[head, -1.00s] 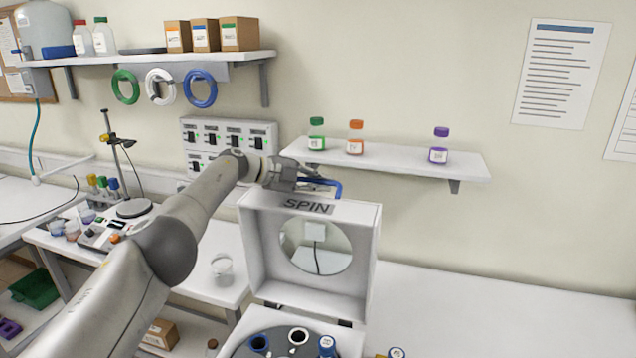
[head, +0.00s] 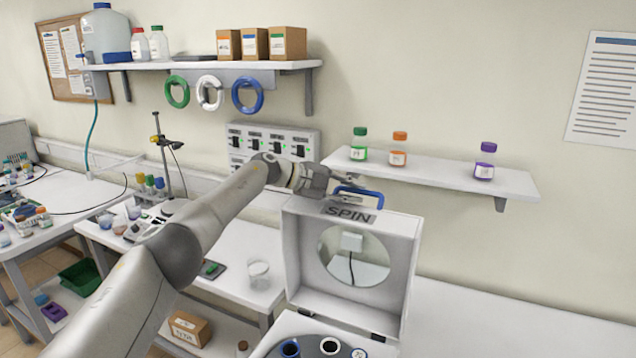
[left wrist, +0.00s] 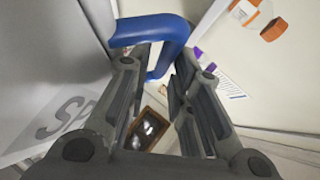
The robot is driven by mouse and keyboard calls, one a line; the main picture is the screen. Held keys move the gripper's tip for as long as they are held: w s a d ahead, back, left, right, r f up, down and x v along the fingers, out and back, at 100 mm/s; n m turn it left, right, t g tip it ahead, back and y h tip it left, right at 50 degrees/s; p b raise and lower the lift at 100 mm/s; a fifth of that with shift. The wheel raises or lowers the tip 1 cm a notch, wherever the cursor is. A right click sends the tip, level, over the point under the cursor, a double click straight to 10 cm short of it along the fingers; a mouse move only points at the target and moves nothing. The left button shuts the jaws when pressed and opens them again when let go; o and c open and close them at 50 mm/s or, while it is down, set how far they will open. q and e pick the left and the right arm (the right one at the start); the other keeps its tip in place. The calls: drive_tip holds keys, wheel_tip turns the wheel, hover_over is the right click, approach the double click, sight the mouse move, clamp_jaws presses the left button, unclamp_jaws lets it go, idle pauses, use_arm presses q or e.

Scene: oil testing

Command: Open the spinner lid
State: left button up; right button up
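The white spinner lid (head: 402,245), marked SPIN and with a round window, stands raised and upright on its hinges above the spinner body (head: 282,325). A blue handle (head: 368,193) is on its top edge. My left gripper (head: 346,188) is at the left end of this handle. In the left wrist view its two fingers (left wrist: 155,68) are apart, with the blue handle (left wrist: 150,25) at and just beyond their tips, not clamped. The lid's SPIN face (left wrist: 60,115) shows at the left there. My right gripper is not in view.
A wall shelf (head: 440,172) with several capped bottles is just right of and behind the handle. A higher shelf (head: 225,66) holds boxes and bottles. A cup (head: 259,274) stands on the bench left of the spinner. The bench to the right (head: 500,325) looks clear.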

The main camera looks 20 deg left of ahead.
use_arm(q)
drive_tip(key=v, duration=0.9)
drive_tip(key=shift+s+a+r, duration=0.1)
drive_tip(key=shift+a, duration=0.05)
